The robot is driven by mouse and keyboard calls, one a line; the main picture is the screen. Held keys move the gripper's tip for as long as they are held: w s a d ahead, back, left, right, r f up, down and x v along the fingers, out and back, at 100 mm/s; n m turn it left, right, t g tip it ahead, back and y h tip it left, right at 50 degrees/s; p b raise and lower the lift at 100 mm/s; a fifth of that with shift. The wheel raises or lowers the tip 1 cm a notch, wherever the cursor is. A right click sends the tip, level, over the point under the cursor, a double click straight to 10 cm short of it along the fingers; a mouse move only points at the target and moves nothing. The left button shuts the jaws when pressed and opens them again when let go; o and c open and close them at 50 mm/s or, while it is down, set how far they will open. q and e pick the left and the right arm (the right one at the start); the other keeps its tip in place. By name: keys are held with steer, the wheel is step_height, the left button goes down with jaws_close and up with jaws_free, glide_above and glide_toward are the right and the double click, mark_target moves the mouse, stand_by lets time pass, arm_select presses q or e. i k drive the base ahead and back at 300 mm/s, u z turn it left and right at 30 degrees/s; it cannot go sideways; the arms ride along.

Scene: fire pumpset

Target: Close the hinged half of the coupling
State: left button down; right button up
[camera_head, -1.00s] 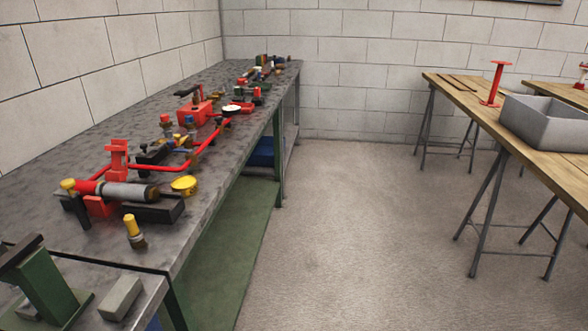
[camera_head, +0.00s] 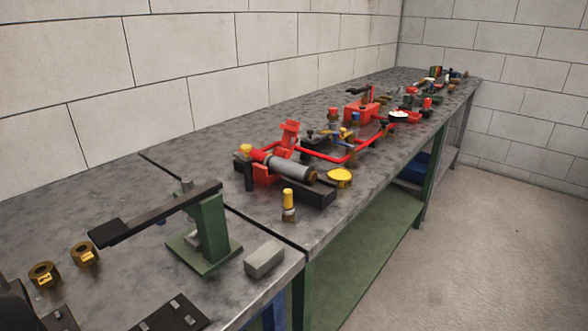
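A grey cylinder (camera_head: 292,170) with a brown end lies on a black base (camera_head: 314,192) on the bench. A red block (camera_head: 264,174) is at its left end, and a red upright piece (camera_head: 289,137) stands behind the cylinder, tilted a little. This piece looks like a raised hinged half of a coupling, but I cannot tell for sure at this distance. A yellow-topped knob (camera_head: 245,150) is at the left end of this assembly. Neither of my grippers shows in the view.
A green stand with a long black lever (camera_head: 160,214) is on the near bench, beside a grey block (camera_head: 264,259). Two brass rings (camera_head: 84,253), a yellow-capped fitting (camera_head: 289,205) and a yellow cup (camera_head: 340,178) stand apart. Open floor (camera_head: 480,250) lies to the right.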

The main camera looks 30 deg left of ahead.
mark_target(289, 138)
steer(key=u, duration=0.05)
steer(key=k, duration=0.45)
steer(key=z, duration=0.25)
steer(key=i, duration=3.4)
steer(key=u, duration=3.55)
